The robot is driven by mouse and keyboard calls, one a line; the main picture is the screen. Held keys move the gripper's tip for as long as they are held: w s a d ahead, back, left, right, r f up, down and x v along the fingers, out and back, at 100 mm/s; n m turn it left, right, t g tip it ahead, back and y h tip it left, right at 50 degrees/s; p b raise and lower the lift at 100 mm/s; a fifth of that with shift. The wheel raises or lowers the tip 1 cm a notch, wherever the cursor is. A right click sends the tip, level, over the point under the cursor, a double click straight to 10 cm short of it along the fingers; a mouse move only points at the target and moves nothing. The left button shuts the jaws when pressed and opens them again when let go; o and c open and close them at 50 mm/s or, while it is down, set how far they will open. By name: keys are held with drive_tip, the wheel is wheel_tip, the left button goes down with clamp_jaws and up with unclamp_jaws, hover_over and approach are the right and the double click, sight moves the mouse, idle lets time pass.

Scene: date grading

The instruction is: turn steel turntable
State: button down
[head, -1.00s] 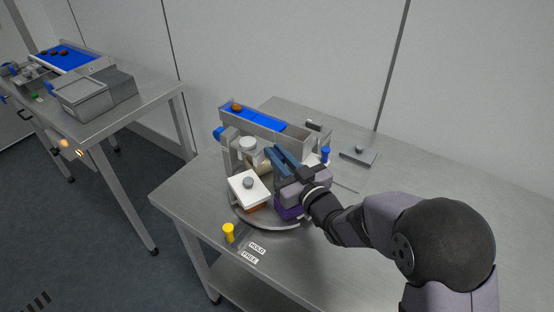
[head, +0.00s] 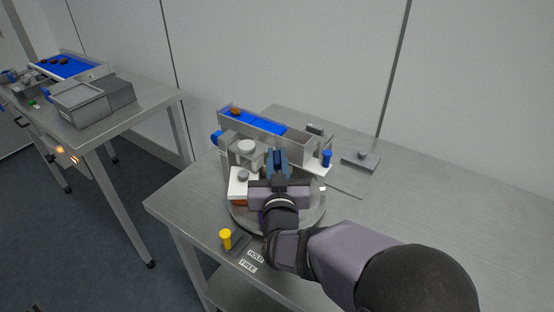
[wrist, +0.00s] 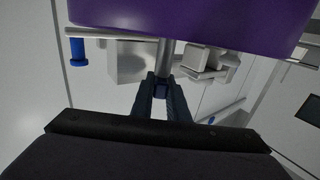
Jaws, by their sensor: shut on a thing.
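The steel turntable (head: 314,209) is a round disc on the near steel table. A white-topped orange box (head: 237,189) with a grey knob sits at its left, and a purple thing shows partly under my gripper. My gripper (head: 278,160) reaches over the disc from the front, its blue-grey fingers pointing towards the back. In the wrist view my gripper (wrist: 160,88) is shut on an upright steel post (wrist: 164,56), with the purple thing (wrist: 195,22) across the top of the picture. My arm hides much of the disc's front and middle.
A trough with a blue bed (head: 255,122) stands behind the turntable, with a blue peg (head: 327,158) at its right. A yellow knob (head: 226,238) stands by the HOLD and FREE labels (head: 252,261).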

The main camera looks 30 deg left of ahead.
drive_tip(key=shift+m+t+h+p, duration=0.75)
drive_tip(key=shift+m+h, duration=0.45)
drive_tip(key=shift+h, duration=0.6)
drive_tip(key=shift+m+t+h+p, duration=0.7)
drive_tip(key=shift+m+h, duration=0.5)
drive_tip(key=shift+h, duration=0.6)
drive_tip(key=shift+r+m+h, duration=0.1)
drive_tip(key=shift+m+h, duration=0.3)
drive_tip(key=shift+h, duration=0.2)
drive_tip(key=c, duration=1.7)
unclamp_jaws()
drive_tip(key=shift+s, duration=0.1)
drive_tip(key=shift+s, duration=0.3)
drive_tip(key=shift+s+d+b, duration=0.15)
drive_tip(key=shift+s+b, duration=0.15)
drive_tip(key=shift+s, duration=0.8)
drive_tip(key=shift+s+d+b, duration=0.2)
drive_tip(key=shift+s+b, duration=0.05)
drive_tip(key=shift+s, duration=0.8)
drive_tip(key=shift+s+d+b, duration=0.15)
drive_tip(key=shift+s+b, duration=0.15)
drive_tip(key=shift+s, duration=0.8)
